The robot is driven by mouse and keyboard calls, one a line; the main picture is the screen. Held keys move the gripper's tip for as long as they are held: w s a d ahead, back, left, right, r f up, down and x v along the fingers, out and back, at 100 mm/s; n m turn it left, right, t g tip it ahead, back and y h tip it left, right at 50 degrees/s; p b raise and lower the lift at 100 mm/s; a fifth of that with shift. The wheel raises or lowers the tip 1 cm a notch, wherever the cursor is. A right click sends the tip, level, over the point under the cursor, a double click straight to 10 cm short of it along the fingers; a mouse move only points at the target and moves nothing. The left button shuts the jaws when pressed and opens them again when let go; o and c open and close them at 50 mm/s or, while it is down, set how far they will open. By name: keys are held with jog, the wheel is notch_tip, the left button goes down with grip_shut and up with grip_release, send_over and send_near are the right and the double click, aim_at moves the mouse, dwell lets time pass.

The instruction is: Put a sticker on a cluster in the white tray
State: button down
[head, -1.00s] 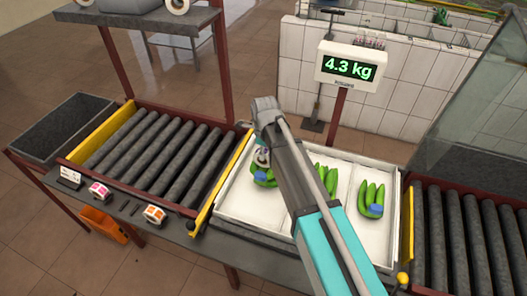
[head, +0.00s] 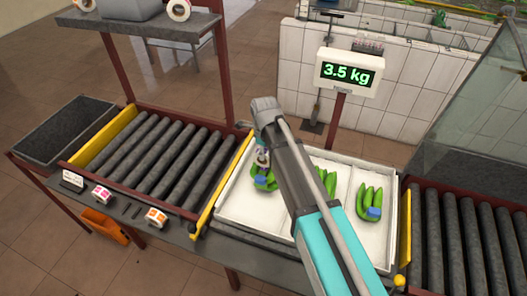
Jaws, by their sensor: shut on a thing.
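The middle cluster (head: 326,180) is partly covered by my arm. The right cluster (head: 369,198) is in full view with a blue patch at its near end. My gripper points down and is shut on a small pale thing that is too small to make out. It is just above or touching the left cluster; I cannot tell which. Blue also shows beneath the fingertips.
The scale display (head: 347,73) reads 3.5 kg. A dark bin (head: 60,132) stands far left.

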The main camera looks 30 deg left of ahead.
jog(key=shift+r+p, duration=3.2)
jog(key=shift+r, duration=0.2)
jog(key=shift+f, duration=0.1)
